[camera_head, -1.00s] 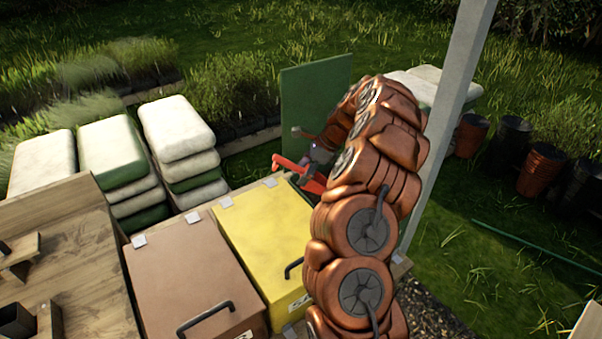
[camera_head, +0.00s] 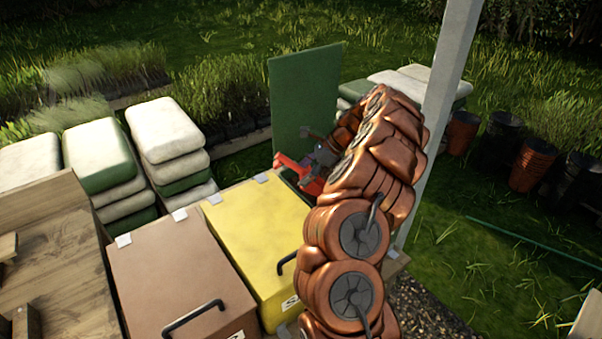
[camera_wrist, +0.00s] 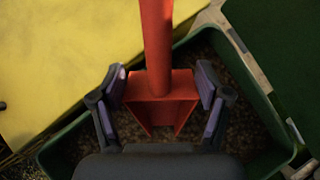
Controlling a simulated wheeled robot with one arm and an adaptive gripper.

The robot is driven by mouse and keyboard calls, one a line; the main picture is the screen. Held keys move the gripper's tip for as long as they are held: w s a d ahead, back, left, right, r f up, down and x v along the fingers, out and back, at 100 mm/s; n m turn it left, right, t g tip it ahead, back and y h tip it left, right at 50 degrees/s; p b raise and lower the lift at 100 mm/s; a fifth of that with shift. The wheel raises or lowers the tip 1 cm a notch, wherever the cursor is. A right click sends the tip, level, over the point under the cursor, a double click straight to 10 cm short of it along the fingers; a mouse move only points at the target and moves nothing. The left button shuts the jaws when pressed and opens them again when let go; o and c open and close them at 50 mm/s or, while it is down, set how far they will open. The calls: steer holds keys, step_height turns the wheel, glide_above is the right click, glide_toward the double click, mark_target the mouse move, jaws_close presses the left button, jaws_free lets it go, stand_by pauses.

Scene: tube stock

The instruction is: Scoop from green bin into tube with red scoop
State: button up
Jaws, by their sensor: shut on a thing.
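The red scoop (camera_wrist: 158,45) is held in my gripper (camera_wrist: 160,82), with fingers on both sides of its red block. In the head view the scoop (camera_head: 289,164) shows only in part beside my gripper (camera_head: 322,158). The green bin (camera_wrist: 65,150) lies below the scoop in the wrist view, with dark brown grainy stuff inside. Its green lid (camera_head: 304,95) stands open upright in the head view; my arm hides most of the bin there. Whether the scoop's end touches the stuff cannot be told. I cannot make out a tube for certain.
A closed yellow bin (camera_head: 255,225) and a closed brown bin (camera_head: 175,275) stand left of my arm. A wooden bench (camera_head: 60,255) is at the far left. A pale post (camera_head: 440,120) rises right of my arm. Stacked sacks (camera_head: 165,130) stand behind the bins.

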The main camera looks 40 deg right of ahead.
steer(key=shift+s+d+f+b, duration=0.5)
steer(key=shift+d+f+b, duration=0.2)
steer(key=shift+f, duration=0.2)
steer(key=shift+s+d+f+b, duration=0.55)
steer(key=shift+d+f, duration=0.2)
steer(key=shift+f, duration=0.1)
steer(key=shift+s+d, duration=0.1)
steer(key=shift+d, duration=0.1)
steer(key=shift+s+d+f+g+h+p, duration=0.25)
steer(key=shift+s+d+f+g+h, duration=0.1)
steer(key=shift+s+d+g+h, duration=0.15)
steer(key=shift+s+d+f+g+h+p, duration=0.2)
steer(key=shift+s+d+f+g+h, duration=0.2)
steer(key=shift+d+h, duration=0.15)
steer(key=shift+d+r+h+p, duration=0.3)
steer(key=shift+h+p, duration=0.05)
steer(key=shift+p, duration=0.4)
steer(key=shift+g+h+p, duration=0.7)
steer(key=shift+g+p, duration=0.1)
steer(key=shift+p, duration=0.15)
steer(key=g+h, duration=0.1)
steer(key=h, duration=0.1)
glide_toward(317, 180)
steer(key=shift+s+a+r, duration=0.3)
steer(key=shift+s+a, duration=0.05)
steer(key=shift+a, duration=0.25)
steer(key=shift+s+a+r, duration=0.25)
steer(key=shift+s+a, duration=0.1)
steer(key=shift+a, duration=0.25)
